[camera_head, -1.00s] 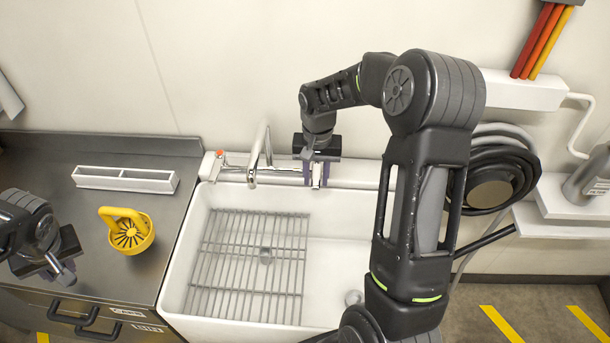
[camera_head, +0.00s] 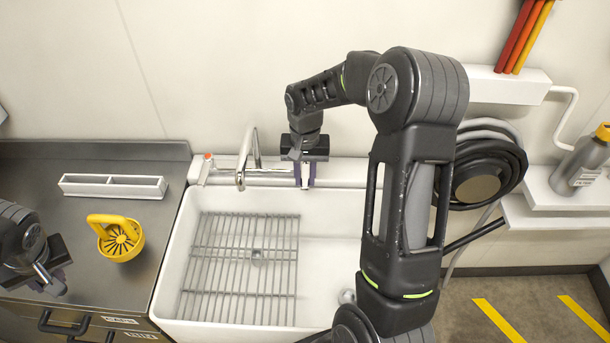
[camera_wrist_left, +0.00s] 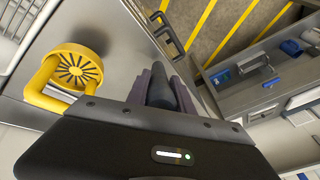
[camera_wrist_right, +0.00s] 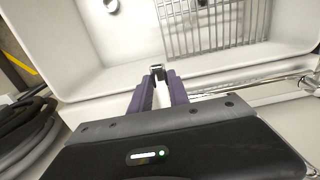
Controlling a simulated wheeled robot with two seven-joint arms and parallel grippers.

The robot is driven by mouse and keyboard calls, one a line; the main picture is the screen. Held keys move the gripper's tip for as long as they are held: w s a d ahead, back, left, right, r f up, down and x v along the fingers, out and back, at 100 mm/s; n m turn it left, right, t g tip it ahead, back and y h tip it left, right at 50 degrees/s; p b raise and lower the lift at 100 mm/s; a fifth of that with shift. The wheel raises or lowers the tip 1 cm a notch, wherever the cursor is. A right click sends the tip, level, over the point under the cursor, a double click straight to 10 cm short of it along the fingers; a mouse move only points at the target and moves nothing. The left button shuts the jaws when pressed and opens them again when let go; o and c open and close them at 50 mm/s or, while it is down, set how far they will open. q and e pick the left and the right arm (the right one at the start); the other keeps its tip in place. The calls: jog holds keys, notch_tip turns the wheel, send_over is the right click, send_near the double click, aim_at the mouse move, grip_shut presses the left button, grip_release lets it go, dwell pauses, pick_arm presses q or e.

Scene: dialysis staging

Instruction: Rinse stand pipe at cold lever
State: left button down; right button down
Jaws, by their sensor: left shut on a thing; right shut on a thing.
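My right gripper (camera_head: 305,178) is shut at the right end of the chrome tap (camera_head: 250,172) behind the sink. A pale lever (camera_wrist_right: 160,92) shows between its fingers in the right wrist view. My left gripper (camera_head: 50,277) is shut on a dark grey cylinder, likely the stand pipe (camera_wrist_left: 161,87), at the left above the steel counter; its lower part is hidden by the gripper. The tap's left lever has a red mark (camera_head: 207,156). The white sink (camera_head: 335,215) has a wire rack (camera_head: 240,265) in its left part. I cannot tell whether water runs.
A yellow strainer-like cup with a handle (camera_head: 119,240) stands on the steel counter (camera_head: 60,215), near my left gripper. Coiled hoses (camera_head: 490,170) hang right of the sink. A grey bottle (camera_head: 580,165) stands on a white shelf.

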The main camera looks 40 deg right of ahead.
dwell(0.5)
pick_arm(q)
jog(key=shift+f+b, duration=0.4)
jog(key=shift+b, duration=0.1)
jog(key=shift+f, duration=0.1)
pick_arm(e)
jog(key=n, duration=0.1)
jog(key=s+d+n, duration=0.1)
jog(key=n, duration=0.1)
jog(key=shift+d, duration=0.3)
jog(key=c, duration=1.2)
grip_release()
jog(key=shift+c, duration=0.2)
jog(key=shift+r, duration=0.1)
